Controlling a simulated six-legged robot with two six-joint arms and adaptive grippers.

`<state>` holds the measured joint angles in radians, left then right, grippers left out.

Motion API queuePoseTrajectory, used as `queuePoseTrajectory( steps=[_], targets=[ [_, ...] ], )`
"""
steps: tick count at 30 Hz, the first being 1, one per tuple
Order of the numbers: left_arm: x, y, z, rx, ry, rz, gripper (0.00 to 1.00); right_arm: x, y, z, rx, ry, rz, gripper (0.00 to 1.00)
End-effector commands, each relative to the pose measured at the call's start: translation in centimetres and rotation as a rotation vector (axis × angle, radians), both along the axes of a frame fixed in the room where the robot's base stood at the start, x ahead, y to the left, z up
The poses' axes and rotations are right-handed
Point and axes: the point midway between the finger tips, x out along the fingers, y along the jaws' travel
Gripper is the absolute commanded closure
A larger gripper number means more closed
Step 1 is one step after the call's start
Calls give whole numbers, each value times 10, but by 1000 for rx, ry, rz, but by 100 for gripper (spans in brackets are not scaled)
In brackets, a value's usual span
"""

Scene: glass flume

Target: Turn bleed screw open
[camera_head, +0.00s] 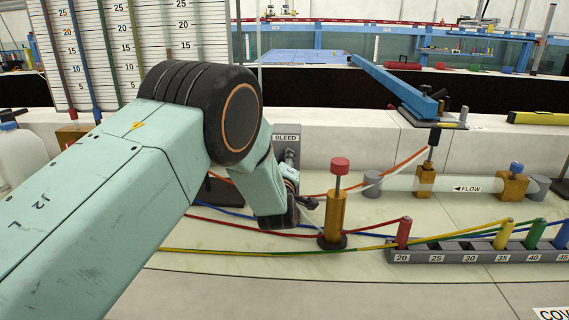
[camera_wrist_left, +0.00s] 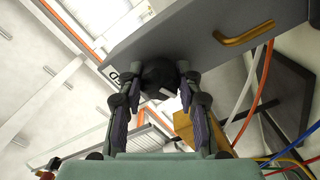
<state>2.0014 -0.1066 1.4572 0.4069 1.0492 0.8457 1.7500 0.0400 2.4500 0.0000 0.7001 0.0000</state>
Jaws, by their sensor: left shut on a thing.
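The bleed screw shows in the left wrist view as a dark round knob (camera_wrist_left: 159,77) on the face of a grey plate (camera_wrist_left: 215,45). In the head view the gripper (camera_head: 304,203) is small and partly covered by my wrist. My right gripper is in neither view.
A brass post with a red cap (camera_head: 335,205) stands close right of my left gripper. Coloured tubes run along the bench to a numbered grey rack (camera_head: 440,255). A clear FLOW tube (camera_head: 445,184) lies behind. A bent brass rod (camera_wrist_left: 243,34) sticks out near the knob.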

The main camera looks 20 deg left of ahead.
Motion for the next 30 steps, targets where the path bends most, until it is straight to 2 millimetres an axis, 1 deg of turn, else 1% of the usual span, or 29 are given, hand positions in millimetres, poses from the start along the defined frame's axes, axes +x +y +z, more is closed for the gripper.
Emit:
queuePoseTrajectory(
  steps=[1, 10, 24, 25, 30],
  targets=[
    [1, 0, 4, -22, -13, 0, 97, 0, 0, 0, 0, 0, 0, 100],
    [1, 0, 4, -103, -35, 0, 97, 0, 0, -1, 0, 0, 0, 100],
    [1, 0, 4, -115, -38, 0, 97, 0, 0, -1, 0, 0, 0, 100],
    [1, 0, 4, -115, -38, 0, 64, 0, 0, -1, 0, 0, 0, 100],
    [1, 0, 3, -114, -37, -1, 50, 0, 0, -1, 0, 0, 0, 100]
  ],
)
